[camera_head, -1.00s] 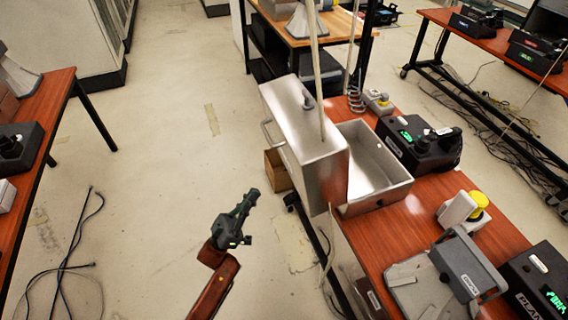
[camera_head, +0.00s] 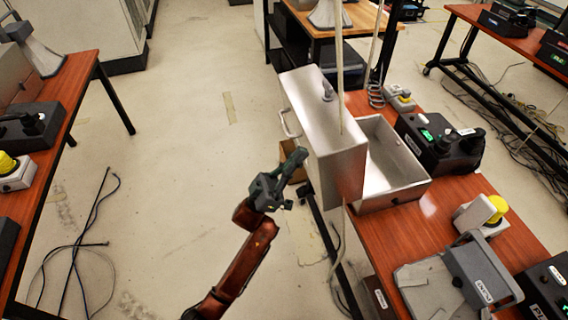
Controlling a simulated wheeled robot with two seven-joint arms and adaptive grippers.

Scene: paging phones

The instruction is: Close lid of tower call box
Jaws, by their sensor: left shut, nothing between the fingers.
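The metal tower call box (camera_head: 402,163) sits on the red-brown table, with its open, empty-looking tray facing up. Its lid (camera_head: 322,125) is swung open and stands up along the box's left side, with a handle (camera_head: 289,123) on its left face. My left gripper (camera_head: 298,158) is shut and empty, pointing up and right, just left of the lid and below the handle in the picture. I cannot tell whether it touches the lid. My right gripper is not in view.
A black phone unit (camera_head: 440,145) stands right of the box. A grey device (camera_head: 468,272) and a yellow-button box (camera_head: 484,213) are nearer. A cord (camera_head: 340,70) hangs in front of the lid. Bare floor (camera_head: 180,190) lies left; cables (camera_head: 85,245) are on it.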

